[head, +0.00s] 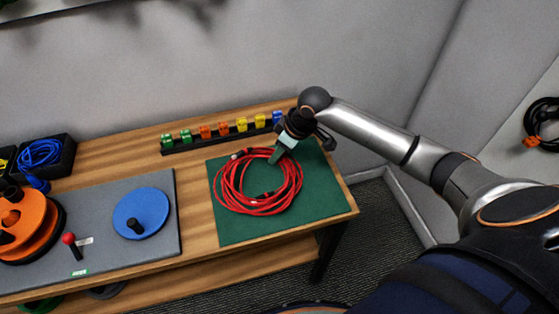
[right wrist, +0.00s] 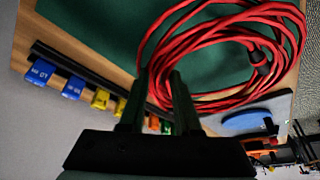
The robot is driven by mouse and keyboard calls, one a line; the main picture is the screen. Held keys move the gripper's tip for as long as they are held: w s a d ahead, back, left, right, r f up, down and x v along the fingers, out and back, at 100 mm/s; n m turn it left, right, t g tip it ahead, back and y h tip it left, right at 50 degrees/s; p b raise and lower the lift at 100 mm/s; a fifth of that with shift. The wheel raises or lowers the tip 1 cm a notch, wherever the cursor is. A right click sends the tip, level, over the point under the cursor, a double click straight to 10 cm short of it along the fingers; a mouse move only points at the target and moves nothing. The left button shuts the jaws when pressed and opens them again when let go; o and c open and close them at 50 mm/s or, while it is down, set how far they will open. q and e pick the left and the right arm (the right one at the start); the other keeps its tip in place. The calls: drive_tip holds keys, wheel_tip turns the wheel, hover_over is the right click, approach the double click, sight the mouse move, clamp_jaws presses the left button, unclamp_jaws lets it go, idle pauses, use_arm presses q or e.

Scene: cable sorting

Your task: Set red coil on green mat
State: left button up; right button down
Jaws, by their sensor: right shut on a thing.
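The red coil (head: 258,184) is a looped red cable with dark connector ends. In the head view it lies over the green mat (head: 318,208) at the right end of the table. I cannot tell whether all of it touches the mat. My right gripper (head: 277,158) points down at the coil's far right edge and is shut on its strands. The right wrist view shows the fingers (right wrist: 163,76) at the red loops (right wrist: 215,38), with the mat (right wrist: 100,28) behind. The fingertips' exact grip is partly hidden. My left gripper is not in view.
A black rack (head: 180,147) with several coloured clips stands behind the mat. Left of the mat, a grey board (head: 100,205) holds a blue disc (head: 140,213), an orange reel (head: 25,225) and a red-knobbed lever (head: 69,239). A black bin with blue cable (head: 40,153) sits farther left.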

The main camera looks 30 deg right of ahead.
sight(275, 166)
drive_tip(key=shift+w+d+f, duration=0.45)
drive_tip(key=shift+w+f, duration=0.05)
drive_tip(key=shift+f, duration=0.25)
wheel_tip(275, 166, down, 3)
drive_tip(key=shift+d+f, duration=0.1)
drive_tip(key=shift+f, duration=0.05)
drive_tip(key=c, duration=0.6)
unclamp_jaws()
drive_tip(key=p+v, duration=0.1)
drive_tip(key=v, duration=1.1)
